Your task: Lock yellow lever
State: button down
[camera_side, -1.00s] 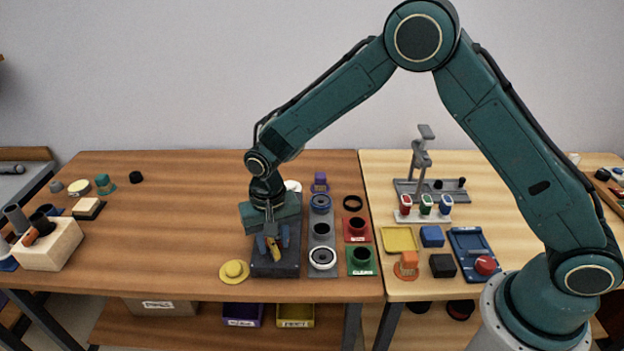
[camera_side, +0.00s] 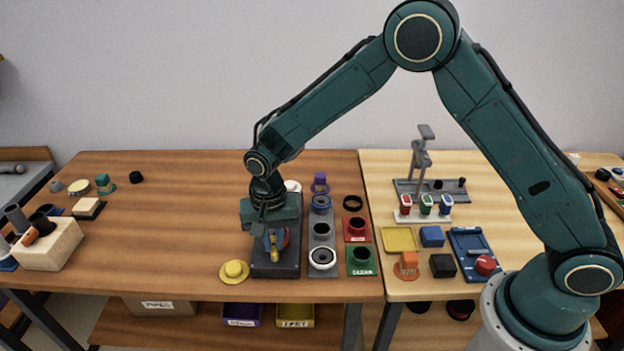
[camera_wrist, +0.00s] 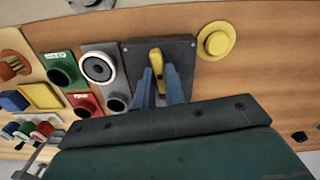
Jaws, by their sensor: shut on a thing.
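The yellow lever (camera_side: 274,245) sits on a dark grey base plate (camera_side: 276,270) on the brown table. In the wrist view the lever (camera_wrist: 156,62) points along the plate, its near end between my blue fingers. My gripper (camera_side: 273,236) points down over the plate and is shut on the lever. The fingers (camera_wrist: 159,88) also show in the wrist view, one on each side of it. Part of the lever and its pivot are hidden by the fingers.
A yellow round knob piece (camera_side: 234,271) lies just left of the plate. A grey strip with round sockets (camera_side: 323,229) stands close on the right, then red (camera_side: 356,229) and green (camera_side: 361,261) blocks.

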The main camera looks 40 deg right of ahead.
aim_at(273, 244)
jog(key=shift+m, duration=1)
jog(key=c, duration=1.5)
grip_release()
jog(key=shift+o, duration=0.2)
jog(key=shift+r, duration=0.2)
notch_tip(273, 244, up, 14)
jog(key=shift+f, duration=0.2)
